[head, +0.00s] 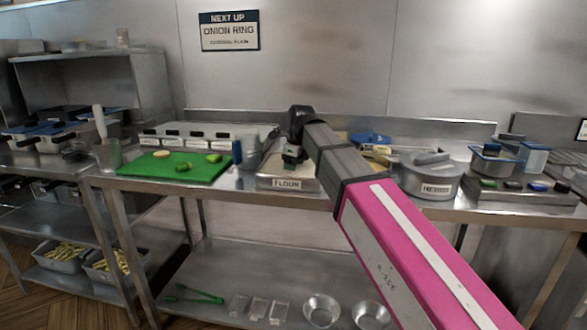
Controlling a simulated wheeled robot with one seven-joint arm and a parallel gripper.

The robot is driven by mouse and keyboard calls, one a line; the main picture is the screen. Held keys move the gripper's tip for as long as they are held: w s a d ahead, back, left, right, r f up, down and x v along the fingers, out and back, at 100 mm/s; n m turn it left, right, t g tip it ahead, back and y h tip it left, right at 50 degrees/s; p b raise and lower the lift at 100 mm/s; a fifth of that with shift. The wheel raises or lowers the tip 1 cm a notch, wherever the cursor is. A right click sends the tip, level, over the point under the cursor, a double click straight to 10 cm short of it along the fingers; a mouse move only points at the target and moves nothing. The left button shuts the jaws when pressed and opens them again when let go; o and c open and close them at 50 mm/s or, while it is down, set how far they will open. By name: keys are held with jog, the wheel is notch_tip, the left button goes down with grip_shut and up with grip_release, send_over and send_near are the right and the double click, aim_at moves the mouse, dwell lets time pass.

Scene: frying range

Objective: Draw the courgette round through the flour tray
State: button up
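The flour tray (286,184), labelled FLOUR, stands near the front edge of the steel table. My gripper (291,157) points down over this tray, and my arm reaches in from the lower right. A small green patch shows at the gripper's fingers; I cannot tell whether it is a courgette round or part of the gripper. The finger gap is too small to make out. Whether the fingertips touch the flour is unclear. On the green board (147,173) to the left lie green courgette-like pieces (183,166) and a pale round piece (162,154).
A blue-and-grey container (251,152) stands close left of the flour tray. A labelled round pot (430,178) stands right, beyond my arm. A wall sign (229,31) reads ONION RING. Steel bowls (321,310) and green tongs (192,294) are on the lower shelf.

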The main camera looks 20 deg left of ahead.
jog(key=shift+a, duration=0.65)
jog(key=shift+d, duration=1.3)
jog(key=shift+a, duration=0.1)
jog(key=shift+a, duration=1.2)
jog(key=shift+d, duration=0.7)
